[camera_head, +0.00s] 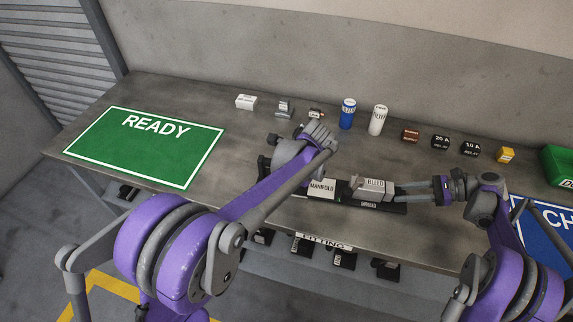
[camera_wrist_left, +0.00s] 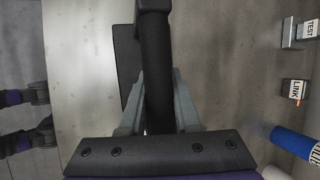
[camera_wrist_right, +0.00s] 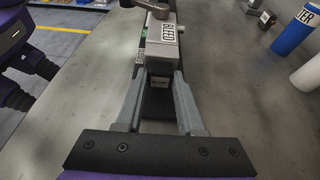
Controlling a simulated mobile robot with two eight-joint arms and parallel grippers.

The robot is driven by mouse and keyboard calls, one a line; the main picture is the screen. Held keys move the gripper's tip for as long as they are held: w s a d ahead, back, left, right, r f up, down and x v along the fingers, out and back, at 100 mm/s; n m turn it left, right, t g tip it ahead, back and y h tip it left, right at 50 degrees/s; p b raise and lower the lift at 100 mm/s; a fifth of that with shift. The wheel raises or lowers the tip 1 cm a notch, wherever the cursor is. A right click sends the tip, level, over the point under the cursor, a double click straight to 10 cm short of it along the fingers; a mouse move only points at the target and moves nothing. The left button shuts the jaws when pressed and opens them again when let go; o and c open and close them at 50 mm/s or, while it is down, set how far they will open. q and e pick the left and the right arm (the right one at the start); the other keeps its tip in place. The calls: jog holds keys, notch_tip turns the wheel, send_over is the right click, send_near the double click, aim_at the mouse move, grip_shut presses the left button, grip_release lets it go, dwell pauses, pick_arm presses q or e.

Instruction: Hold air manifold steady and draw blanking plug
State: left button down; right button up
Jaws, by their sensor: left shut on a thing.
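The air manifold (camera_head: 322,189), a pale block with a MANIFOLD label, lies on a dark base near the bench front. A grey BLEED block (camera_head: 373,188) with a lever is at its right end; it also shows in the right wrist view (camera_wrist_right: 162,50). My left gripper (camera_wrist_left: 159,85) is shut on a black bar (camera_wrist_left: 156,60), apparently part of the manifold; my arm hides the grip in the head view. My right gripper (camera_wrist_right: 161,80) is open, its fingers either side of a small dark labelled piece (camera_wrist_right: 160,84) at the BLEED block's end. I cannot tell if this is the blanking plug.
A green READY mat (camera_head: 140,160) lies at left. A blue cylinder (camera_head: 347,114), a white cylinder (camera_head: 377,120) and small relay blocks (camera_head: 441,142) line the back. A blue panel (camera_head: 548,232) and green bin (camera_head: 558,163) are at right.

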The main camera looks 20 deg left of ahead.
grip_shut()
dwell(1.2)
jog(key=shift+w+d+f, duration=0.1)
jog(key=shift+w+d, duration=0.05)
jog(key=shift+d, duration=1.35)
jog(key=shift+w+d, duration=0.15)
jog(key=shift+d, duration=1.35)
